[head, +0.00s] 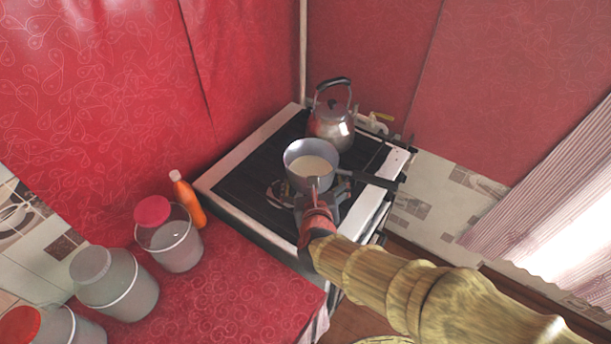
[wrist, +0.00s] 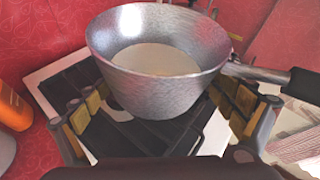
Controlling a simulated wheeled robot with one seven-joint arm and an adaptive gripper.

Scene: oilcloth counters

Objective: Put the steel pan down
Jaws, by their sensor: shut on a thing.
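The steel pan (head: 311,148) is a grey, deep, flared pan, upright, with a pale bottom or contents inside. It is over the dark stove top (head: 243,184), and I cannot tell whether its base touches it. In the wrist view the pan (wrist: 165,92) fills the middle, its dark handle (wrist: 304,84) pointing right. My gripper (head: 318,188) is at the pan's near side; in the wrist view its fingers (wrist: 160,108) are on either side of the pan body, shut on it. The pan's underside is hidden.
A steel kettle (head: 331,127) stands right behind the pan. An orange bottle (head: 188,199) and several lidded containers (head: 170,240) stand on the red counter (head: 235,268) at left. The stove's left part is clear. Red walls close off the back.

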